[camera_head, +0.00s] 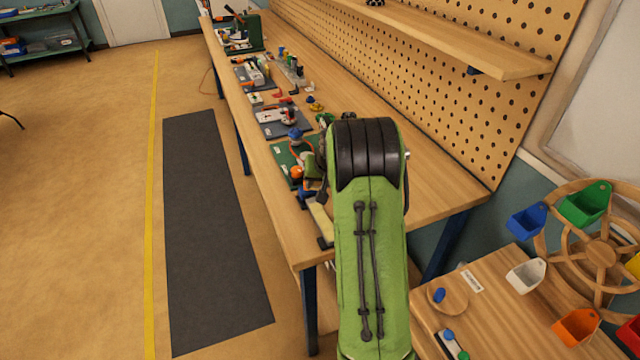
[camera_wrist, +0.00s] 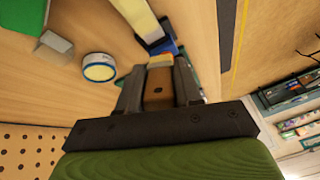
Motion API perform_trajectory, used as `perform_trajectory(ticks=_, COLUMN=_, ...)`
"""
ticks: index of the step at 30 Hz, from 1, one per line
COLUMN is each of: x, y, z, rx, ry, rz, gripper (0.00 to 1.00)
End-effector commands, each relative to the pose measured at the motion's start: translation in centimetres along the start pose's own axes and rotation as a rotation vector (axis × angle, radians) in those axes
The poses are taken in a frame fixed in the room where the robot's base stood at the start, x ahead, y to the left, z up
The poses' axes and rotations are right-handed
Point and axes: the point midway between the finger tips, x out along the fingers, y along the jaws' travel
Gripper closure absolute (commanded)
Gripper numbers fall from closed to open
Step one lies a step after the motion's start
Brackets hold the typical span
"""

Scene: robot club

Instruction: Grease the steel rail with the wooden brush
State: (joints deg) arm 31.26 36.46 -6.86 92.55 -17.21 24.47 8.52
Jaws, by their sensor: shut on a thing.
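My gripper (camera_wrist: 160,72) is shut on a brown wooden block-like piece (camera_wrist: 158,92), which looks like the handle of the wooden brush. Its far end is pale, and I cannot make out bristles. Just beyond the fingertips in the wrist view lies a pale, long bar (camera_wrist: 138,18) with a blue block at its near end; it looks like the rail on its mount. The same pale bar (camera_head: 320,222) shows in the head view at the near left edge of the workbench. I cannot tell whether the brush touches it. My arm hides most of the gripper in the head view.
In the wrist view, a round blue-and-yellow tin (camera_wrist: 99,68) and a grey block (camera_wrist: 55,44) are on the workbench left of the gripper. Mats with parts line the bench (camera_head: 425,185) farther back. A pegboard (camera_head: 480,110) rises behind. A side table (camera_head: 500,325) holds a wooden wheel with bins.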

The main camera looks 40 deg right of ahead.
Motion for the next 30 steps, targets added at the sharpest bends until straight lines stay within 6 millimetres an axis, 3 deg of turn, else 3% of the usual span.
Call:
perform_trajectory(ticks=10, x=-2.7, y=-1.3, z=-1.1, rx=-0.003, ry=0.000, rz=-0.002, gripper=1.00)
perform_trajectory(ticks=30, x=-2.7, y=-1.4, z=-1.0, rx=0.013, ry=-0.012, rz=0.011, gripper=1.00)
